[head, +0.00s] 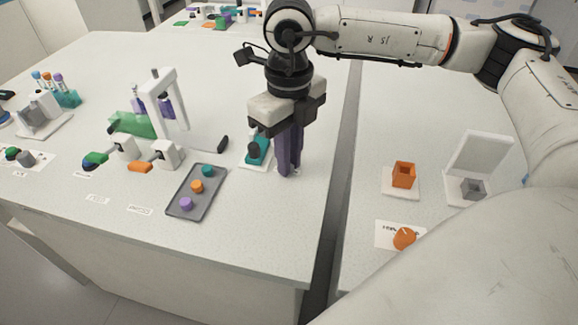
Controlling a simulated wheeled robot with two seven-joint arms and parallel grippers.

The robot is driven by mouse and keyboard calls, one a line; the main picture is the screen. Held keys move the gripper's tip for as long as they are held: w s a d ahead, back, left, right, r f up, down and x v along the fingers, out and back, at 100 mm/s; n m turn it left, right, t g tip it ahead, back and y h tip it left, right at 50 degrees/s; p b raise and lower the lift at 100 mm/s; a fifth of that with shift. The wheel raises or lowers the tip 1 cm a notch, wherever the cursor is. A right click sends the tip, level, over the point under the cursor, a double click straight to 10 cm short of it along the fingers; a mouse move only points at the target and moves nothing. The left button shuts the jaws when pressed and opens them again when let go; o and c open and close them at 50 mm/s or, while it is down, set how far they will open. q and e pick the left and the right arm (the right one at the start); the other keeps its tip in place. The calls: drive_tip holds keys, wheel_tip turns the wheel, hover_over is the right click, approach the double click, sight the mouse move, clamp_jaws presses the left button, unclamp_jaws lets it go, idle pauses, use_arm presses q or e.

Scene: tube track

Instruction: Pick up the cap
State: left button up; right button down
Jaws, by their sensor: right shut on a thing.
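Three round caps lie on a grey tray (179,208) left of my right gripper: a teal cap (208,171), an orange cap (196,186) and a purple cap (186,203). My right gripper (288,171) points down over the white table, near its right edge. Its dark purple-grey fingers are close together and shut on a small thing. The fingers hide most of that thing, so I cannot tell what it is. My left gripper is not in view.
A teal block on a white base (257,163) stands just left of my right gripper. A white stand with a green part (137,124) and a tube rack (66,98) are further left. A gap (335,190) separates the tables. An orange box (403,174) stands on the right table.

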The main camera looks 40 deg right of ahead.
drive_tip(key=shift+r+p, duration=1.75)
drive_tip(key=shift+r, duration=1.05)
